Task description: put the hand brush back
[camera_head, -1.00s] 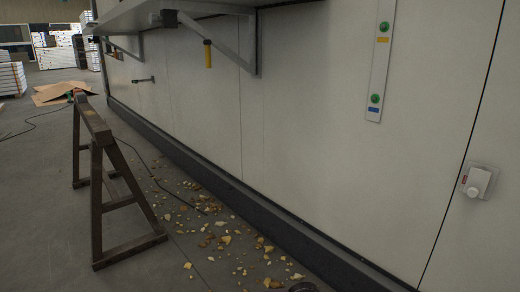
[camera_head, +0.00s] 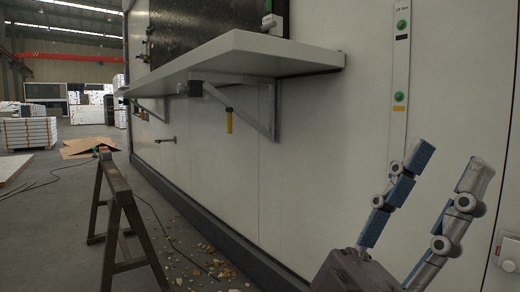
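I cannot make out a hand brush for certain in the head view. A tool with a yellow handle (camera_head: 229,122) hangs below the shelf (camera_head: 240,50), by its bracket; I cannot tell what tool it is. My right gripper is not in view.
A wooden trestle (camera_head: 122,225) stands on the floor at the left, with crumbs (camera_head: 205,270) between it and the wall. A strip with green knobs (camera_head: 399,90) is on the wall behind the gripper. A white switch box (camera_head: 508,262) is at the far right.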

